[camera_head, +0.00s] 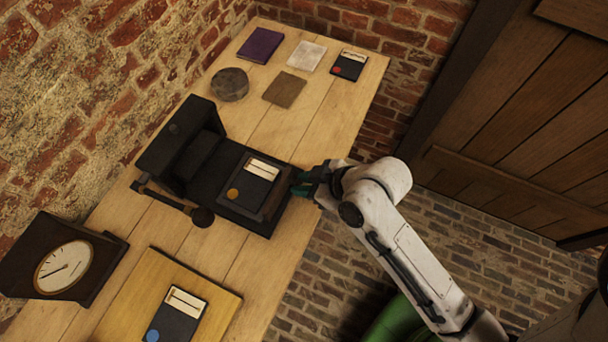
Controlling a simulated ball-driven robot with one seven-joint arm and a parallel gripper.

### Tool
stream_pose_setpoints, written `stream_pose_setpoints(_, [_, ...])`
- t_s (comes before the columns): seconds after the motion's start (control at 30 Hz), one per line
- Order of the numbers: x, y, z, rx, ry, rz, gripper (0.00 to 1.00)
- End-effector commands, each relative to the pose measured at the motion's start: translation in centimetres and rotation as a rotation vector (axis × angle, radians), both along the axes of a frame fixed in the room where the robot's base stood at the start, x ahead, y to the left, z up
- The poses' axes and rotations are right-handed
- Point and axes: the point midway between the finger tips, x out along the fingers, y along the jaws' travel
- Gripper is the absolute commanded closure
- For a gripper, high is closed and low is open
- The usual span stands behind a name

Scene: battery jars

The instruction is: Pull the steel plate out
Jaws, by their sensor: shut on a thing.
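A black press-like device (185,150) with a side lever ending in a round knob stands on the wooden table. A dark flat plate, which I take for the steel plate (265,212), extends from it toward the table's right edge. On the plate lies a black card (252,184) with a cream label and an orange dot. My gripper (302,183) is at the plate's right edge, reaching in from the right, and is shut on it. The fingertips are small and dark here, so the exact grip is hard to see.
At the back lie a purple book (261,45), a pale sheet (306,56), a red-dot card (349,64), a brown square (285,90) and a round grey disc (230,84). A dial case (70,265) and a wooden board (215,290) with a blue-dot card (177,315) are in front.

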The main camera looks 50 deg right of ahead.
Motion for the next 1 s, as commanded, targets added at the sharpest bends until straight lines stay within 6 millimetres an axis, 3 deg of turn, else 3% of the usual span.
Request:
stream_pose_setpoints(0.07, [-0.4, -0.2, -0.1, -0.003, 0.01, -0.003, 1.0])
stream_pose_setpoints(0.1, [-0.4, -0.2, -0.1, -0.004, 0.011, -0.003, 0.69])
stream_pose_setpoints(0.33, [-0.3, -0.1, -0.1, -0.002, 0.008, -0.001, 0.48])
stream_pose_setpoints(0.67, [-0.5, -0.2, 0.3, -0.002, 0.006, -0.001, 0.48])
stream_pose_setpoints(1.0, [-4.7, -1.5, 4.4, -0.004, 0.006, -0.001, 0.48])
